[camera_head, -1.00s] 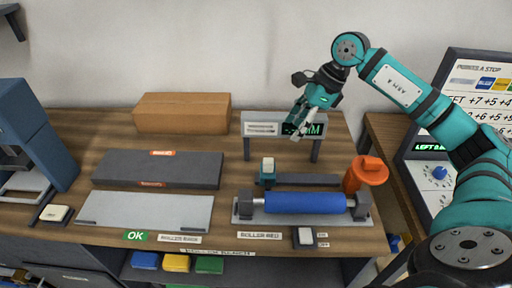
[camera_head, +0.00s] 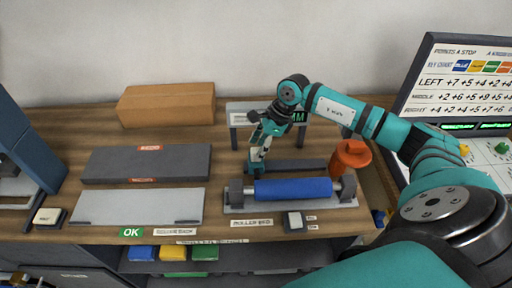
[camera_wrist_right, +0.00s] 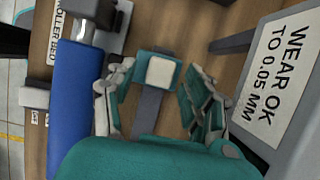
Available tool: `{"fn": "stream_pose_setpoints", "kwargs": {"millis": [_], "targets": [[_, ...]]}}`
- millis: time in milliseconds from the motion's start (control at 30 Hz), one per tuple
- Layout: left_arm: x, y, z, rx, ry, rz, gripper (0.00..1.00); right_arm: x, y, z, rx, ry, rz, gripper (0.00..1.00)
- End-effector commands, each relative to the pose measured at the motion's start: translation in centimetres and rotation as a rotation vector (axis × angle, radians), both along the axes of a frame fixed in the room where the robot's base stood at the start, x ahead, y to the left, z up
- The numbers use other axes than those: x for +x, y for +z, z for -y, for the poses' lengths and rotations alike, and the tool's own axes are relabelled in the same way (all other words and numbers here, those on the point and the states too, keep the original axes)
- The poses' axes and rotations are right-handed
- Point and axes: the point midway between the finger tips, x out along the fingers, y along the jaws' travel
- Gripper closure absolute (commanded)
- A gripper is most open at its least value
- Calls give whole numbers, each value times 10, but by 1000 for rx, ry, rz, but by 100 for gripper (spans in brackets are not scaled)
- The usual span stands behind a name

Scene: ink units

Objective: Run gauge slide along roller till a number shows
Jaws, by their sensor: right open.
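The gauge slide, a small teal block with a white top (camera_wrist_right: 160,72), sits at one end of its dark rail (camera_wrist_right: 148,108). My right gripper (camera_wrist_right: 160,100) is open, with its fingers on either side of the slide; contact cannot be made out. In the head view the right gripper (camera_head: 258,160) is low at the rail's left end and hides most of the slide. The blue roller (camera_head: 293,188) lies in the roller bed (camera_head: 235,209) in front of the rail. The gauge display (camera_head: 299,117) is partly behind my gripper; only "MM" reads clearly. My left gripper is out of view.
A switch with a pale button (camera_head: 294,221) is in front of the roller bed. Grey plates (camera_head: 140,207) and a cardboard box (camera_head: 167,104) lie left. A control panel (camera_head: 470,85) stands right.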

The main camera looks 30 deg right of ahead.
Motion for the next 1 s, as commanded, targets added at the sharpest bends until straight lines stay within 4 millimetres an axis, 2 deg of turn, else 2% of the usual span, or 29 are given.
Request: {"fn": "stream_pose_setpoints", "kwargs": {"millis": [200,400,533,900,933,1000], "targets": [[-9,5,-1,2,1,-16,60,5,-19,-7,1,-1,0,48],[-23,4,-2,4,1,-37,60,5,-23,-8,0,0,1,48],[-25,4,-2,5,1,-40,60,5,-23,-8,0,0,1,48],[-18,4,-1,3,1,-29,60,5,-23,-8,0,0,1,96],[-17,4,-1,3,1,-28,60,5,-23,-8,0,0,1,100],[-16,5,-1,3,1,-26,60,5,-23,-8,0,0,1,100]]}}
